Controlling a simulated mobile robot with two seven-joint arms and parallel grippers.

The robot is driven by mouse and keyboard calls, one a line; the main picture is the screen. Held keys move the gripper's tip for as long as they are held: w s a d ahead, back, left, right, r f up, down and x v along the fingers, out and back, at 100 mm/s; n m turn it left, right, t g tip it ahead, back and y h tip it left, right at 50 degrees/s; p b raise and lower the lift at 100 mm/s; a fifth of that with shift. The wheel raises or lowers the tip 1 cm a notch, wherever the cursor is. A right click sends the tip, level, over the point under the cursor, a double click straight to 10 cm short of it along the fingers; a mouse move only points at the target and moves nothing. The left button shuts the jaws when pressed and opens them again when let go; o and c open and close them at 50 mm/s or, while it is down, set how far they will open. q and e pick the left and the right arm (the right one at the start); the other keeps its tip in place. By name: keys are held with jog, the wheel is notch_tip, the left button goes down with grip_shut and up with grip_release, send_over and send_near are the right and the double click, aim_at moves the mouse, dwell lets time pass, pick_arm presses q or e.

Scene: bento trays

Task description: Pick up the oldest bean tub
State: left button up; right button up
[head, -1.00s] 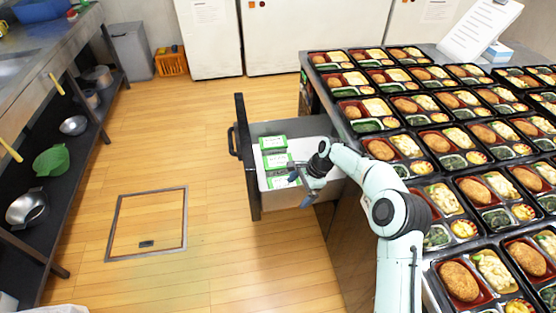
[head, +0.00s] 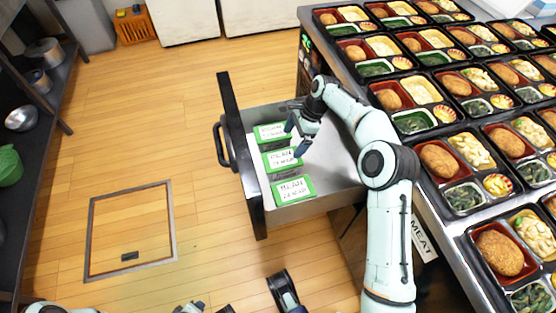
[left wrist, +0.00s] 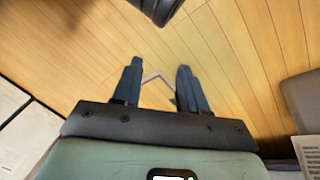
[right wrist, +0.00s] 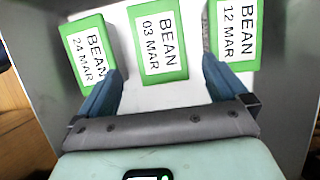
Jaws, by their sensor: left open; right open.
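Three green-lidded bean tubs stand in a row in the open drawer (head: 335,175). In the right wrist view, the left tub (right wrist: 91,55) reads 24 MAR, the middle tub (right wrist: 159,43) 03 MAR, the earliest date, and the right tub (right wrist: 238,28) 12 MAR. The 03 MAR tub also shows mid-row in the head view (head: 282,159). My right gripper (right wrist: 162,68) is open and empty, its fingertips spread on either side of the 03 MAR tub's near end. It also shows in the head view (head: 295,138). My left gripper (left wrist: 160,66) is open and empty above the floor.
The drawer's dark front panel (head: 240,150) stands close left of the tubs. The counter (head: 460,225) on the right carries many filled bento trays. The wooden floor on the left is clear around a floor hatch (head: 130,230). Shelves with pots stand at far left.

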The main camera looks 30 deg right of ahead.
aim_at(283, 158)
jog(key=b+x, duration=0.1)
jog(key=x, duration=0.6)
jog(key=shift+a+f, duration=0.15)
jog(key=shift+f, duration=0.05)
jog(key=b+x, duration=0.2)
jog(key=x, duration=0.3)
pick_arm(q)
jog(key=s+a+f+g, duration=0.1)
jog(key=s+f+g, duration=0.1)
jog(key=s+f, duration=0.4)
jog(key=shift+s+g, duration=0.3)
jog(key=shift+s, duration=0.3)
pick_arm(e)
jog(key=shift+f, duration=0.3)
jog(key=c, duration=0.9)
jog(key=shift+r, duration=0.15)
